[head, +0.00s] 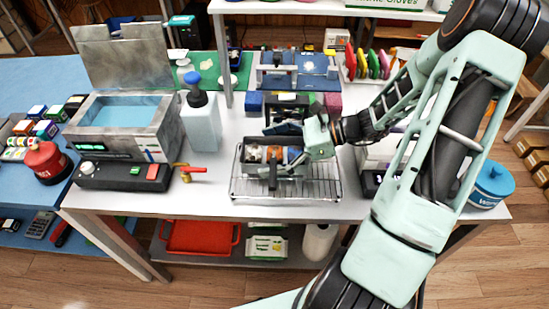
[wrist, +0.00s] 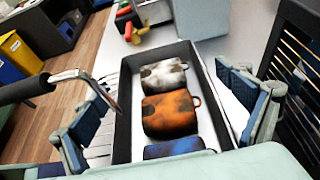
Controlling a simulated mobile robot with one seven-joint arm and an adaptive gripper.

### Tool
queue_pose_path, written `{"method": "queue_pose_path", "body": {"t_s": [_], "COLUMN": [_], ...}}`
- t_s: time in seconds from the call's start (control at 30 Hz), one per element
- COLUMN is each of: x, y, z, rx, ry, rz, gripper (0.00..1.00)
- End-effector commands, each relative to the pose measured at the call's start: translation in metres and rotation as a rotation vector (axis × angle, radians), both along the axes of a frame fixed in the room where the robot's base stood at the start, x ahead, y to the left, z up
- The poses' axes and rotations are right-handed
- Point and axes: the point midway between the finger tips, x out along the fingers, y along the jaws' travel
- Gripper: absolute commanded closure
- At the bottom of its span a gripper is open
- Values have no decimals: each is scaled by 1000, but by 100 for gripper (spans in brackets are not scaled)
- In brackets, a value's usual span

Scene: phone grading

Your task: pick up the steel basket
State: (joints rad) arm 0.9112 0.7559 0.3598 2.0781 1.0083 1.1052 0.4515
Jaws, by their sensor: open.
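The steel basket (head: 256,169) is a dark grey open box on a wire rack, left of my gripper (head: 300,154) in the head view. Its dark handle (head: 272,177) sticks out towards the front. In the wrist view, the basket (wrist: 123,125) holds a white-brown piece (wrist: 163,76), an orange-brown piece (wrist: 168,113) and a blue piece (wrist: 178,148). The handle's black grip (wrist: 26,89) and bent metal rod show at the left. My gripper (wrist: 165,112) is open, its blue-padded fingers spread on either side of the basket. Whether they touch it cannot be told.
The wire rack (head: 245,188) lies under the basket on the white table (head: 215,205). A bath with blue liquid (head: 125,108) and a pump bottle (head: 201,122) stand left. A black frame (head: 286,108) stands close behind the basket. Red-and-yellow valves (head: 190,170) lie left of the rack.

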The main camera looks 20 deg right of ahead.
Motion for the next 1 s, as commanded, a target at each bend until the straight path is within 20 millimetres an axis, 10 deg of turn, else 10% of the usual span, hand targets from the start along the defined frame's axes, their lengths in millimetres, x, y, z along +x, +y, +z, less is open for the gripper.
{"method": "queue_pose_path", "body": {"t_s": [0.5,1.0], "x": [0,0], "y": [0,-1], "z": [0,15], "rx": [0,-2], "ry": [0,-3], "rz": [0,0], "gripper": [55,55]}}
